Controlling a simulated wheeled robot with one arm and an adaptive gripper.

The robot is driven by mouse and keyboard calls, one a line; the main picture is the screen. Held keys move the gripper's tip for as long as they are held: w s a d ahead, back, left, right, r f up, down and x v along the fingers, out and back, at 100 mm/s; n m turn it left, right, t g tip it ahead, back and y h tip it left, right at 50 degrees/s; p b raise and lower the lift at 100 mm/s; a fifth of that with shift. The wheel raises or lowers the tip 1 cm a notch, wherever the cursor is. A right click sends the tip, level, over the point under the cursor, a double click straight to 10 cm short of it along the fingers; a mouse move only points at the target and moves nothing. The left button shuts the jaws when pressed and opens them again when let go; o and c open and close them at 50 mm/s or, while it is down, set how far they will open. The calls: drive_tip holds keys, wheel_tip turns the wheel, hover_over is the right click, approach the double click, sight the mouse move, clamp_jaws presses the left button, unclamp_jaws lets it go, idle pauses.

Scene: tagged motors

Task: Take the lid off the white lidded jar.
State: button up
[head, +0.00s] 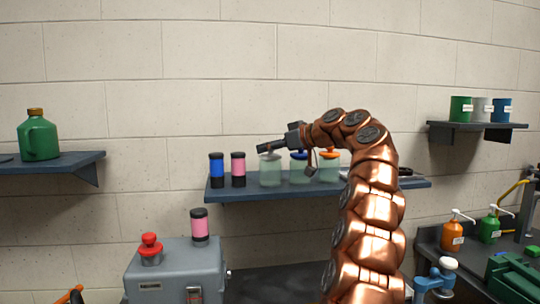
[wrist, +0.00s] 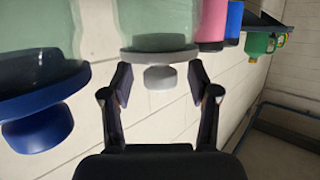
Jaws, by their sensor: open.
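The white lidded jar (head: 270,172) has a pale green glass body and stands on the middle wall shelf. In the wrist view, which is upside down, its greyish-white lid (wrist: 130,55) is on the jar, with a round knob (wrist: 160,80). My gripper (head: 262,147) is in front of the lid in the head view and hides part of it. In the wrist view my gripper (wrist: 160,74) is open, one finger on each side of the knob, with gaps on both sides. I cannot tell exactly how deep the knob lies between the fingertips.
A blue-lidded jar (head: 300,172) and an orange-lidded jar (head: 329,170) stand right of it on the shelf (head: 250,194). Pink (head: 238,168) and blue (head: 216,170) canisters stand left. A grey machine (head: 175,270) is below. The wall above the shelf is bare.

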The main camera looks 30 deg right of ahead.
drive_tip(key=shift+c, duration=0.3)
drive_tip(key=c, duration=0.9)
drive_tip(key=shift+o, duration=0.2)
drive_tip(key=shift+r, duration=0.1)
drive_tip(key=shift+w+r+p, duration=0.1)
drive_tip(key=shift+r+p, duration=1.25)
drive_tip(key=shift+r, duration=0.4)
drive_tip(key=s+d+r+b, duration=0.1)
drive_tip(key=s+b, duration=0.3)
drive_tip(key=s, duration=1.2)
drive_tip(key=shift+d+r, duration=0.2)
drive_tip(key=shift+d, duration=0.6)
